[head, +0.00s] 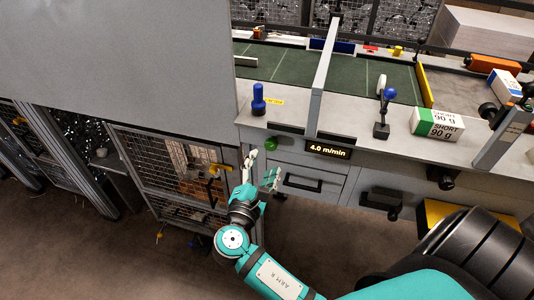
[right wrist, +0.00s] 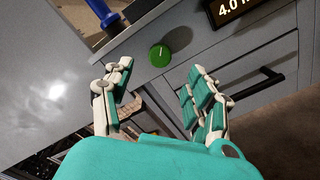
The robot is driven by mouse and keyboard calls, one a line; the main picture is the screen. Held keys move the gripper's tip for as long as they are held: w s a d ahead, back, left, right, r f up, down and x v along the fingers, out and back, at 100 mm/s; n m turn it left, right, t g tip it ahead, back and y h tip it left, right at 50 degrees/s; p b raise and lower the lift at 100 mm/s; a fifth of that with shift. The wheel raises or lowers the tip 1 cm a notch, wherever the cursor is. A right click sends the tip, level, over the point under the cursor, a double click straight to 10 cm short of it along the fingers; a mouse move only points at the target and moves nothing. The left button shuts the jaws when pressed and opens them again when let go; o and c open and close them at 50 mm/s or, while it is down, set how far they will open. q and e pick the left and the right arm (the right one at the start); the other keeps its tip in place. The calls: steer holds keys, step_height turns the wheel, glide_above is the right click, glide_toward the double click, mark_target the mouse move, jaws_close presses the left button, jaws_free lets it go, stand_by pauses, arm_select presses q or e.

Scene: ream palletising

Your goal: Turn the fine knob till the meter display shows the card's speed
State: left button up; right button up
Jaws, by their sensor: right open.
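The fine knob appears to be the small round green knob (head: 271,143) on the grey cabinet front, left of the meter display. In the right wrist view the green knob (right wrist: 160,55) shows a short light mark on its face. The meter display (head: 328,150) reads 4.0 m/min; it is cut off in the right wrist view (right wrist: 235,8). My right gripper (head: 262,168) is open and empty, just below and in front of the knob. Its fingers (right wrist: 158,88) stand apart on either side below the knob, not touching it. I cannot make out a speed card. My left gripper is not in view.
A blue-handled post (head: 258,100) with a yellow label stands on the counter above the knob. A drawer with a black handle (head: 303,183) lies below the display. A white and green paper ream (head: 437,124) sits at right. A mesh-door cage (head: 170,165) stands at left.

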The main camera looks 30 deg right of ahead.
steer(key=v, duration=0.5)
steer(key=shift+s+a, duration=0.3)
step_height(320, 180, down, 20)
steer(key=a+n+g+y, duration=0.1)
steer(key=a+n+y, duration=0.15)
steer(key=y, duration=0.35)
steer(key=s+f+m+g+y, duration=0.1)
steer(key=s+f+g+y, duration=0.15)
steer(key=f, duration=0.65)
steer(key=s+f+m+g+y, duration=0.15)
steer(key=s+f, duration=0.25)
steer(key=f, duration=0.5)
steer(key=s+d+f+m+g+y, duration=0.1)
steer(key=s+f+m, duration=0.3)
steer(key=s, duration=0.5)
steer(key=s+d+f+m+g+y+b, duration=0.1)
steer(key=s+f+m+g, duration=0.1)
steer(key=s+f+m, duration=0.3)
steer(key=s+d+f+m+g+y, duration=0.1)
steer(key=s+f+m, duration=0.3)
steer(key=s+f, duration=0.6)
steer(key=s+g, duration=0.1)
steer(key=s, duration=0.4)
steer(key=shift+s+d+m+g+y+b, duration=0.2)
steer(key=shift+d+m+g+y+b, duration=0.1)
steer(key=shift+m+y+b, duration=0.1)
